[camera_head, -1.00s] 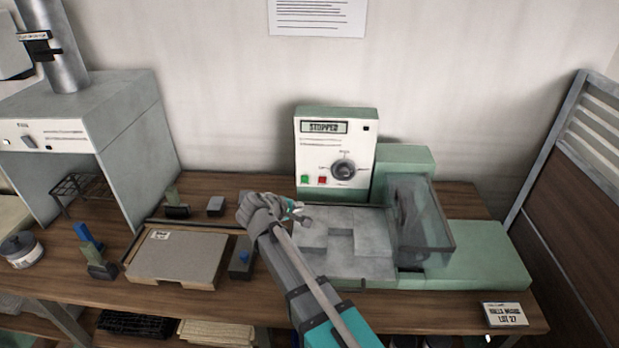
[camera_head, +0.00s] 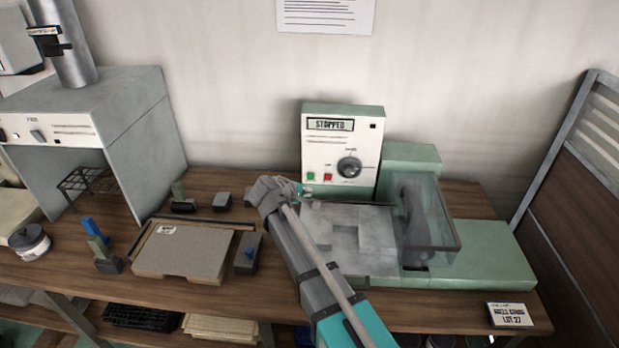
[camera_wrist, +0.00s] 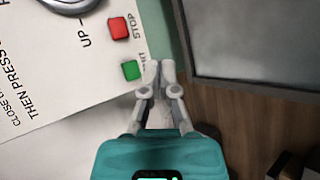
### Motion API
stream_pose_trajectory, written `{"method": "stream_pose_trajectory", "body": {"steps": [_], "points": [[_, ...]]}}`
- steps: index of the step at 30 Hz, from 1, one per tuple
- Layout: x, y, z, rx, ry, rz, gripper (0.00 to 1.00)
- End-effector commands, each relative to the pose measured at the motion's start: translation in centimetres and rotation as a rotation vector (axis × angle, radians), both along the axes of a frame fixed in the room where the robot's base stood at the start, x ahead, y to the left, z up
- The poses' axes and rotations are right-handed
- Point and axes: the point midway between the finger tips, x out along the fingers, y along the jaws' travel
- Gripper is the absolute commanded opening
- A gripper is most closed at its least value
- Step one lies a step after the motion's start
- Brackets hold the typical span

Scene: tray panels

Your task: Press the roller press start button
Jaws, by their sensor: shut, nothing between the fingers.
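The roller press control box (camera_head: 325,152) stands at the back of the bench, its display (camera_head: 331,124) reading STOPPED. On its lower front are a green button (camera_head: 311,176), a red button (camera_head: 327,177) and a round dial (camera_head: 349,167). In the wrist view the green button (camera_wrist: 130,70) lies just left of my fingertips, with the red button (camera_wrist: 118,28) labelled STOP above it. My gripper (camera_wrist: 160,66) is shut and empty, its tips close to the panel beside the green button; contact cannot be told. It also shows below the buttons in the head view (camera_head: 300,188).
The clear-guarded roller unit (camera_head: 425,222) and grey press tray (camera_head: 365,245) stand right of my arm. A flat board (camera_head: 185,250), small blocks and a fume hood (camera_head: 110,120) are at left. A lot card (camera_head: 509,315) lies at the front right.

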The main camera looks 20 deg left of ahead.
Motion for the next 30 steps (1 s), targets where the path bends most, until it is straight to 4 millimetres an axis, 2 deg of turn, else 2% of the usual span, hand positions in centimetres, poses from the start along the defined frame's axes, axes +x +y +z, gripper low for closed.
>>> {"method": "stream_pose_trajectory", "body": {"steps": [6, 12, 30], "points": [[2.3, 0.6, 0.0, -0.001, 0.0, -0.001, 0.0], [3.5, 0.8, 0.0, -0.001, 0.0, -0.001, 0.0], [4.0, 0.8, 0.0, 0.0, 0.0, -0.002, 0.0]]}}
